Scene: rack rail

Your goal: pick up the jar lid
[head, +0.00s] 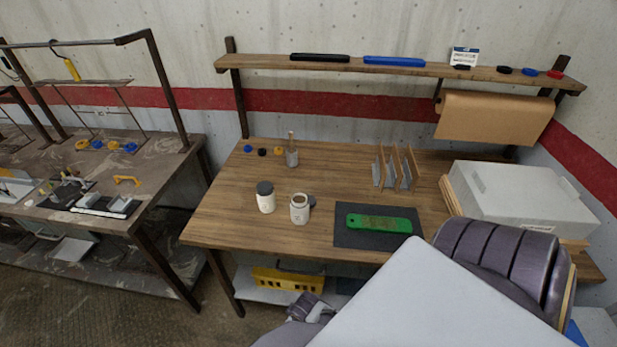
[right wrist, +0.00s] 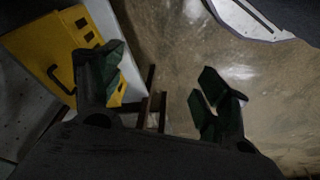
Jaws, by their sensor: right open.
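A dark grey jar lid (head: 312,202) shows partly behind the right side of an open cream jar (head: 299,211) on the wooden bench. How it rests there is mostly hidden by the jar. A second cream jar (head: 266,200) just to the left has a dark lid on it. My right gripper (right wrist: 158,88) is open in the right wrist view, its two dark fingers apart with nothing between them. It is low, over the floor near the yellow crate, and away from the lid. My left gripper is not in view.
The bench (head: 240,215) also holds a brush cup (head: 292,158), upright dividers (head: 395,168), a dark mat (head: 350,237) with a green board (head: 378,223), and a grey box (head: 520,195). A yellow crate (head: 288,280) sits on the lower shelf. The bench's front left is clear.

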